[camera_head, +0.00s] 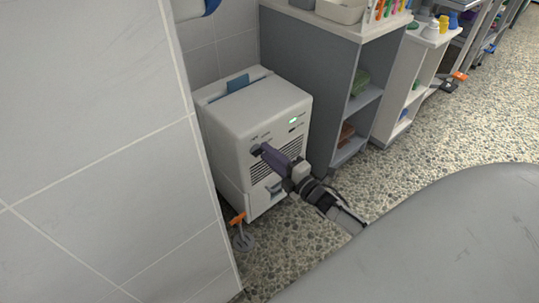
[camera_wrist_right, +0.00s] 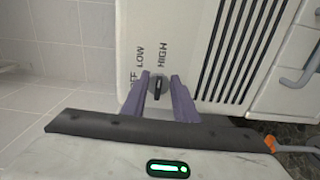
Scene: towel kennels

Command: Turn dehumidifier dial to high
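The white dehumidifier (camera_head: 259,108) stands on the floor against the tiled wall. In the right wrist view its front panel (camera_wrist_right: 190,25) carries the printed words LOW and HIGH, with a partly hidden OFF label. The small dark dial (camera_wrist_right: 157,88) lies between the two purple fingers of my right gripper (camera_wrist_right: 160,76). The fingers are apart, with a gap to the dial visible on the right. The dial's ridge runs roughly up and down; I cannot tell its setting. In the head view my right gripper (camera_head: 264,151) reaches the panel and hides the dial. My left gripper is not in view.
A grey shelf unit (camera_head: 310,62) stands right beside the dehumidifier, with a white shelf (camera_head: 402,82) beyond it. An orange-handled item (camera_head: 238,219) is on the floor by the dehumidifier's lower left corner. Pebbled floor (camera_head: 435,135) is open to the right.

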